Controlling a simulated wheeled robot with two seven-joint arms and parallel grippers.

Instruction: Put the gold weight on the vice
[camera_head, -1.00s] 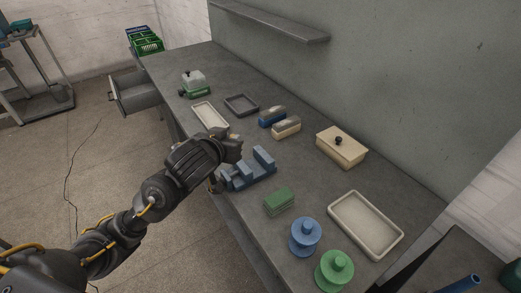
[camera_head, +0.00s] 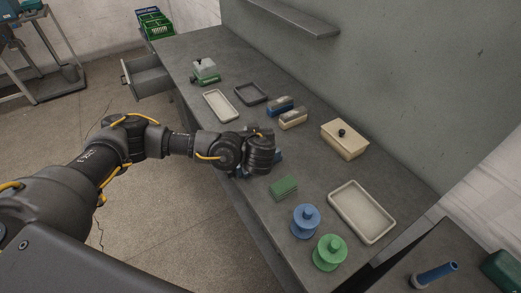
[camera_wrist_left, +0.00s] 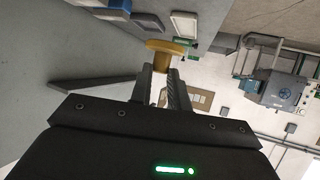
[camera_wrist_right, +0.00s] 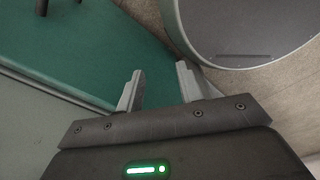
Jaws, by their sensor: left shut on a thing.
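The gold weight (camera_wrist_left: 170,47) is between the fingertips of my left gripper (camera_wrist_left: 161,72) in the left wrist view. That gripper is shut on it, and the weight's round flange shows beyond the tips. In the head view my left gripper (camera_head: 262,152) is over the blue vice (camera_head: 278,156), which shows only as small bits around it. The gold weight is hidden in the head view, so I cannot tell whether it touches the vice. My right gripper (camera_wrist_right: 160,72) is open and empty over a teal surface in the right wrist view.
Near the vice are a green block (camera_head: 284,188), a blue spool (camera_head: 306,221), a green spool (camera_head: 329,252) and a cream tray (camera_head: 361,212). A lidded box (camera_head: 344,141), a pale tray (camera_head: 220,106) and a dark tray (camera_head: 250,94) stand farther along the bench.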

